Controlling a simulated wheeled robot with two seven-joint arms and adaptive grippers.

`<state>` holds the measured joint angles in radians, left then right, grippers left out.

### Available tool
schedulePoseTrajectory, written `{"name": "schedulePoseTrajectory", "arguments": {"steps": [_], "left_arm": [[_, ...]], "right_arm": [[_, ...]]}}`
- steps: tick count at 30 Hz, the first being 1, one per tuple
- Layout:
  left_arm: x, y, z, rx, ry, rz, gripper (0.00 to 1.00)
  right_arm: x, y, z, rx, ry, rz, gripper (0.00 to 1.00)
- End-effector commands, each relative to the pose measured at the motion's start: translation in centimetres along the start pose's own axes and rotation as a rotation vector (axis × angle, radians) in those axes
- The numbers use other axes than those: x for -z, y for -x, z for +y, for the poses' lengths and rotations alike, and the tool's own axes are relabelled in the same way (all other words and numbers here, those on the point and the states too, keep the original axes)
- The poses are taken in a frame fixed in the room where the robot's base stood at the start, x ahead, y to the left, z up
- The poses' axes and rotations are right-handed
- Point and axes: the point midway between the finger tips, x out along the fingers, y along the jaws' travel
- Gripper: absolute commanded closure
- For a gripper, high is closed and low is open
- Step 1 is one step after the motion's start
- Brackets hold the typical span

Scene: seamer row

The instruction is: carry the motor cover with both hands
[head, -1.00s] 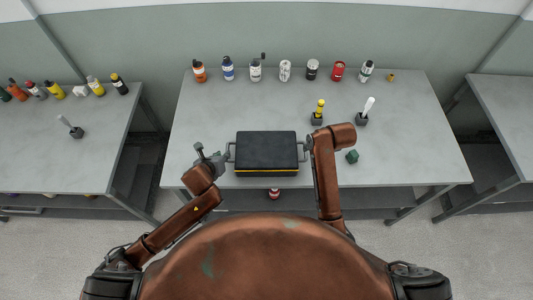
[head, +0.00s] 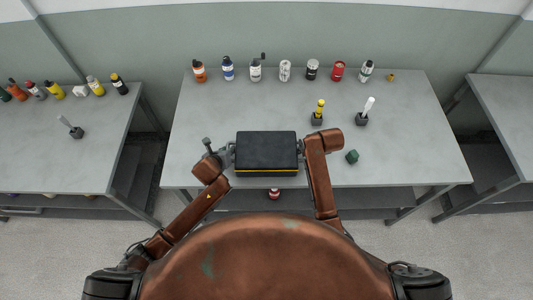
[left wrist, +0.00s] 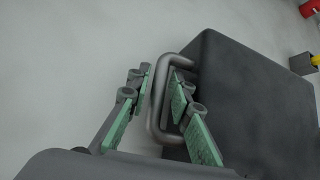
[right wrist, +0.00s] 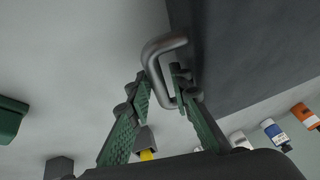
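The motor cover (head: 265,150) is a dark box with a yellow stripe low on its front. It sits on the middle table near the front edge, with a grey handle on each side. My left gripper (head: 227,157) is at its left side. In the left wrist view, the open green-padded fingers (left wrist: 160,82) stand either side of the left handle (left wrist: 155,122), one inside the loop. In the right wrist view, my right gripper (right wrist: 160,86) is also open, its fingers either side of the right handle (right wrist: 153,66).
A green block (head: 351,156) lies right of my right arm. Behind it stand a yellow-handled tool (head: 320,106) and a white-handled tool (head: 368,105) in dark holders. Several bottles and cans line the table's back. The tabletop left of the cover is clear.

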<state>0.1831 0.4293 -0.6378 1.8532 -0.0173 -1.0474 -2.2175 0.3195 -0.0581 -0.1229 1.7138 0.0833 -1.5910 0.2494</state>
Motion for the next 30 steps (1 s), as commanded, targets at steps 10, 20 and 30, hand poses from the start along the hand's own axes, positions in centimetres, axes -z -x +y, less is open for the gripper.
{"name": "schedulePoseTrajectory", "arguments": {"steps": [10, 20, 30], "left_arm": [[0.01, 0.01, 0.0, 0.0, 0.0, 0.0, 1.0], [0.01, 0.01, 0.0, 0.0, 0.0, 0.0, 1.0], [0.02, 0.01, 0.0, 0.0, 0.0, 0.001, 1.0]], "right_arm": [[-0.01, 0.02, 0.02, 0.0, 0.0, 0.0, 1.0], [-0.01, 0.03, 0.03, 0.0, 0.0, 0.0, 1.0], [-0.01, 0.04, 0.04, -0.001, 0.0, 0.0, 1.0]]}}
